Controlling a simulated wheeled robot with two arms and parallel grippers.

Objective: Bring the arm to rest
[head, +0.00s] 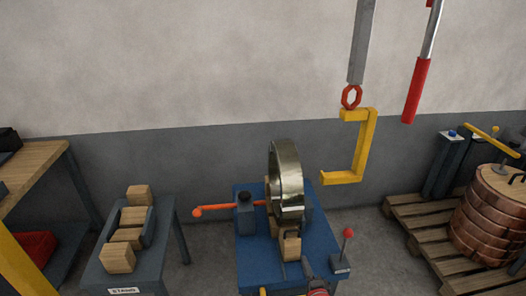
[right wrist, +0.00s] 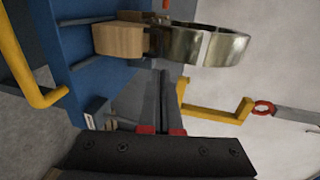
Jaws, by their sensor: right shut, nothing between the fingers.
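My right gripper (head: 307,266) is low in the middle of the head view, in front of the blue stand (head: 250,268). Its fingers are shut and empty. In the right wrist view the shut fingers (right wrist: 163,82) point toward the stand, with red parts at their base. A shiny metal ring (head: 289,180) stands upright on the blue stand, with a wooden block (head: 291,246) at its foot. The ring also shows in the right wrist view (right wrist: 220,47). The fingers seem apart from the ring and block. My left gripper is not in view.
A yellow C-shaped hook (head: 368,148) hangs right of the ring, beside a red-handled bar (head: 416,92). A small stand (head: 168,245) with wooden blocks is at left. Copper coils (head: 492,222) lie on a pallet (head: 436,250) at right. An orange lever (head: 215,210) juts left.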

